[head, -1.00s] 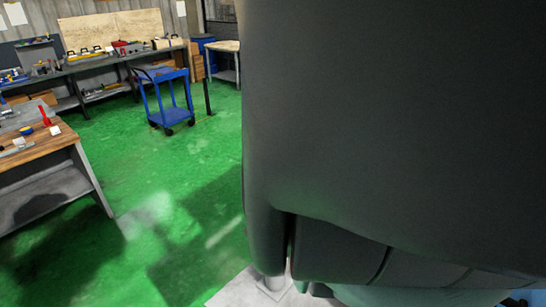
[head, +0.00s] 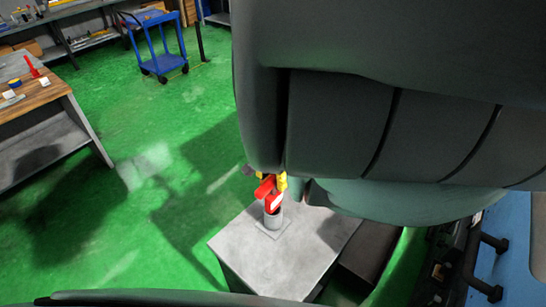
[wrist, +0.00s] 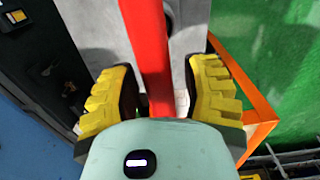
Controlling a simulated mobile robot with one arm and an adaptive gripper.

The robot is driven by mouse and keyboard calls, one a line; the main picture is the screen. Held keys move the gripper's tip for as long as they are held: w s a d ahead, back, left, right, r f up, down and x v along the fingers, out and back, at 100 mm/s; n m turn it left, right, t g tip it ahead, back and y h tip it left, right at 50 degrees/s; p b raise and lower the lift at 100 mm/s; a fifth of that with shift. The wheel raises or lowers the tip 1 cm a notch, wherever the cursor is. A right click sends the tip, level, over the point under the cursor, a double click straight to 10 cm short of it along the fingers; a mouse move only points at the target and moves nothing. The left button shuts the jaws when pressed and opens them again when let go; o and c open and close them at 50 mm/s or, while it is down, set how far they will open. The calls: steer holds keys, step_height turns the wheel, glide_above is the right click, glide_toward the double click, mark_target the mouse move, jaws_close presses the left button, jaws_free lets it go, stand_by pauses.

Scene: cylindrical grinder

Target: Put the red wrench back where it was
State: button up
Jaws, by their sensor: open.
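The red wrench (head: 272,204) shows just above a short grey round holder (head: 273,220) on a grey-topped stand; its lower end appears to sit in the holder's mouth. My gripper (head: 271,182) with yellow finger pads is around the wrench's upper part, partly hidden behind my arm. In the wrist view the wrench's long red handle (wrist: 150,50) runs between the two pads of my gripper (wrist: 160,95). Gaps show on both sides of the handle, so the fingers are open and not clamped on it.
The grey stand top (head: 300,240) is otherwise bare. A wooden bench (head: 40,92) with small items, including a red one, stands at left. A blue cart (head: 158,45) stands at the back. Green floor (head: 150,220) lies open between them.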

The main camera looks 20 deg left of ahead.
steer(key=shift+r, duration=0.65)
steer(key=shift+d+r, duration=0.15)
steer(key=shift+r, duration=0.45)
steer(key=shift+a+r, duration=0.2)
steer(key=shift+r, duration=0.4)
step_height(320, 180, up, 6)
steer(key=shift+d+f, duration=0.1)
steer(key=shift+d, duration=0.05)
steer(key=shift+r, duration=0.85)
